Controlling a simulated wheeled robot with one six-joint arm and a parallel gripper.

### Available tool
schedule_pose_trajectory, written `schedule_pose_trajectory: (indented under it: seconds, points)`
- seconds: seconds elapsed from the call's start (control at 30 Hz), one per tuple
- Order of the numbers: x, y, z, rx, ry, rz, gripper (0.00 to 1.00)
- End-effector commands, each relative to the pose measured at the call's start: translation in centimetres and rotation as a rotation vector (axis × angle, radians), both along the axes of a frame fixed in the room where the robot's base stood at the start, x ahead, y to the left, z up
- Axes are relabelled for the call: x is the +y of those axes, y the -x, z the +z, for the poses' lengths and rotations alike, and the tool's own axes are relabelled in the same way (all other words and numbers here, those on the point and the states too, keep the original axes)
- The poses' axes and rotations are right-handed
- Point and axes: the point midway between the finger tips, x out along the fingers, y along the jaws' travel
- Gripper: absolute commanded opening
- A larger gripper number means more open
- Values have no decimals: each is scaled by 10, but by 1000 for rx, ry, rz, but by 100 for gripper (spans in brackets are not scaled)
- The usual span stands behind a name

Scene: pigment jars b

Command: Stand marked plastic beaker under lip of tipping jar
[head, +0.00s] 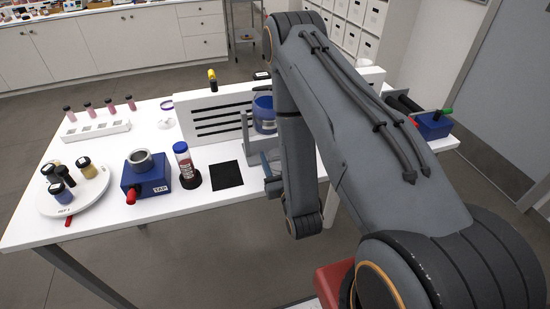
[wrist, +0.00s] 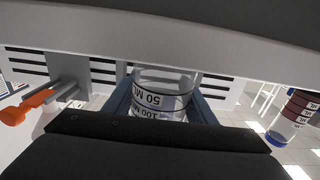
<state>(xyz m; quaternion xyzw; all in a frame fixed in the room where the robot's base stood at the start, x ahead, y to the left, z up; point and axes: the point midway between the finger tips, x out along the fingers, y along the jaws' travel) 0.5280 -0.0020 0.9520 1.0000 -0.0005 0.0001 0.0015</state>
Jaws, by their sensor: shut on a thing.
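The marked plastic beaker (wrist: 160,100) is clear, with black bands and "50 ML" and "100 ML" labels that read upside down in the wrist view. My gripper (wrist: 161,92) is shut on it, with a blue-grey finger on each side. In the head view my arm hides the beaker, and only part of my gripper (head: 271,168) shows, right of the black square. The tipping jar (head: 264,113) is clear with blue in it and sits in a grey stand (head: 252,148) just behind my gripper. My arm partly covers it. I cannot tell whether the beaker stands on the table.
A slotted white panel (head: 205,118) stands behind. Left are a blue-capped tube (head: 186,163), a blue TAP box (head: 146,182), a round tray (head: 92,198) of jars and a white rack (head: 95,130). The black square (head: 227,175) is bare. An orange-handled lever (wrist: 28,106) shows in the wrist view.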

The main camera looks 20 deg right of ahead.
Motion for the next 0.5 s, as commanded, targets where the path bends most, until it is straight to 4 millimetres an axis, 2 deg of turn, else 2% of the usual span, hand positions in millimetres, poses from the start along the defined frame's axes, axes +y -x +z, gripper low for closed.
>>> schedule_pose_trajectory:
  seconds: [0.5]
  points:
    - [0,-14,1,-1,0,0,20]
